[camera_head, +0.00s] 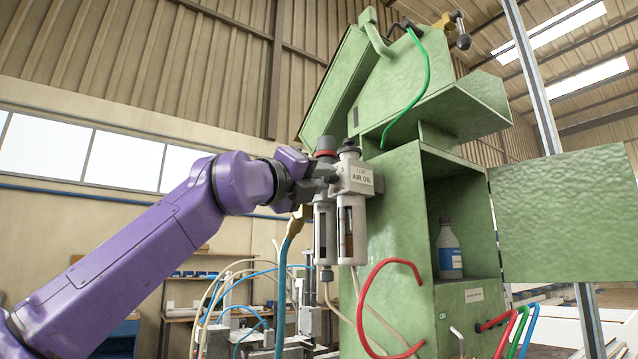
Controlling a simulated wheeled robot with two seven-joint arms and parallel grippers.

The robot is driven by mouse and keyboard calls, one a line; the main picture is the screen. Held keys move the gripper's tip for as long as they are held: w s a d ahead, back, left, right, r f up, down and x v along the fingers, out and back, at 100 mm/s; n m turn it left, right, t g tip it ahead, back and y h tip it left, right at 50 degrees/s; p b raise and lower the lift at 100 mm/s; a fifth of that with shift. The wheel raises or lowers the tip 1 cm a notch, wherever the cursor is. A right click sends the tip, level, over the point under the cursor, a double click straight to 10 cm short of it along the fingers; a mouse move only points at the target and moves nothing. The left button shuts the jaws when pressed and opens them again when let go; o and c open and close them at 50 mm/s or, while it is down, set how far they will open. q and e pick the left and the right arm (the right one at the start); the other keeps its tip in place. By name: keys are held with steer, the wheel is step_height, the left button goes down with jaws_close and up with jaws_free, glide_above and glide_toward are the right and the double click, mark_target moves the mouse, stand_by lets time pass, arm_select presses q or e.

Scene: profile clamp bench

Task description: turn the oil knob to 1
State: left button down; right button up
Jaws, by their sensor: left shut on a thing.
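The air and oil unit (355,180), with a light grey head marked "AIR OIL", is mounted on the left side of the green machine. Two bowls hang below it: the left bowl (325,232) and the right bowl (350,230). A dark cap with a red ring (326,152) and a small black cap (348,147) show on top. My left gripper (328,172) reaches in from the left and is shut at the unit's head. Its fingers hide the contact with the oil knob, and the knob's setting cannot be read. My right gripper is not in view.
The green cabinet (400,230) stands just right of the unit, with a white bottle (449,250) inside and its door (565,215) open to the right. A red hose (362,310) loops out low in front. A workbench (190,312) with hoses lies behind at lower left.

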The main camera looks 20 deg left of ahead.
arm_select(q)
steer(key=shift+d+f+n+y, duration=0.15)
steer(key=shift+n+y, duration=0.1)
steer(key=shift+n, duration=0.45)
steer(key=shift+d+r+n+y, duration=0.1)
steer(key=shift+n+y, duration=0.15)
steer(key=shift+n, duration=0.45)
steer(key=c, duration=1)
jaws_free()
steer(key=shift+o, duration=0.2)
steer(key=shift+d, duration=0.1)
